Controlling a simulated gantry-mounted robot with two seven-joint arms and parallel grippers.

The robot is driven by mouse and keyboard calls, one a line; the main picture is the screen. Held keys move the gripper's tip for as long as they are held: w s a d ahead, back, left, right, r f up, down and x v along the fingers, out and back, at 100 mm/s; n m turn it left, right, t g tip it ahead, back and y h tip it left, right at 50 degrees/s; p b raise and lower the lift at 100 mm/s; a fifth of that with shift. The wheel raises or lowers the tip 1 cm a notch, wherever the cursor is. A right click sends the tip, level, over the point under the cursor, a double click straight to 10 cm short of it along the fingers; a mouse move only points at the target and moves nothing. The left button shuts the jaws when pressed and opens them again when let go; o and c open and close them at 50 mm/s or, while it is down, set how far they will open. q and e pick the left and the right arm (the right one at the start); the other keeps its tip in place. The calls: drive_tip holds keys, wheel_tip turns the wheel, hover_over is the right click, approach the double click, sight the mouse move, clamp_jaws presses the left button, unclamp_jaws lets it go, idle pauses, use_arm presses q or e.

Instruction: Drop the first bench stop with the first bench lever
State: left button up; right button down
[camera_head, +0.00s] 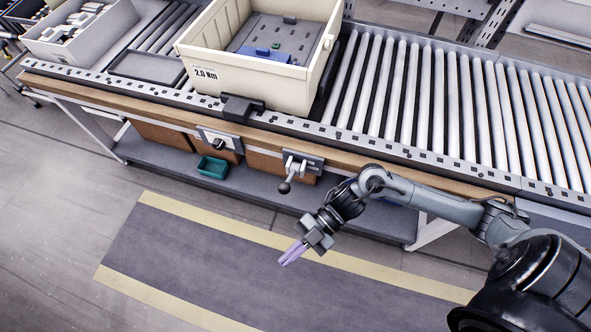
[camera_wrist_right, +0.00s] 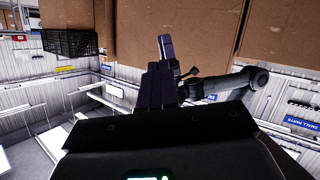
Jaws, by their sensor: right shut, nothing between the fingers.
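Two lever units sit on the bench's front face. One lever (camera_head: 286,186) has a dark ball knob and points down from its grey plate (camera_head: 313,163). The other lever (camera_head: 217,143) sits on a plate further left. I cannot tell which is the first. A dark bracket (camera_head: 240,107), possibly a bench stop, stands on the front rail against the beige crate. My right gripper (camera_head: 284,263) is shut and empty, below and apart from the ball-knob lever, above the floor mat. Its fingers also show in the right wrist view (camera_wrist_right: 160,70). My left gripper is not in view.
The beige crate (camera_head: 208,80), marked 2.0 Nm, sits on the conveyor with a grey panel inside. Rollers (camera_head: 470,110) to the right are bare. A green bin (camera_head: 212,167) stands on the lower shelf. The floor mat (camera_head: 190,250) before the bench is clear.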

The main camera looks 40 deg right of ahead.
drive_tip(key=w+d+r+n+g+h+p, duration=0.1)
drive_tip(key=w+d+r+g+h, duration=0.2)
drive_tip(key=d, duration=0.6)
drive_tip(key=t+h+p, duration=0.2)
drive_tip(key=t+p, duration=0.1)
drive_tip(key=t, duration=0.1)
approach(289, 185)
drive_tip(key=w+v, duration=0.1)
drive_tip(key=v, duration=0.6)
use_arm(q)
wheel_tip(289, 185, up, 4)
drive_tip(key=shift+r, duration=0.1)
use_arm(e)
drive_tip(key=shift+s+a+r, duration=0.1)
drive_tip(key=shift+s+r, duration=0.2)
drive_tip(key=shift+s, duration=0.2)
use_arm(q)
drive_tip(key=shift+b, duration=0.3)
use_arm(e)
drive_tip(key=shift+f, duration=0.1)
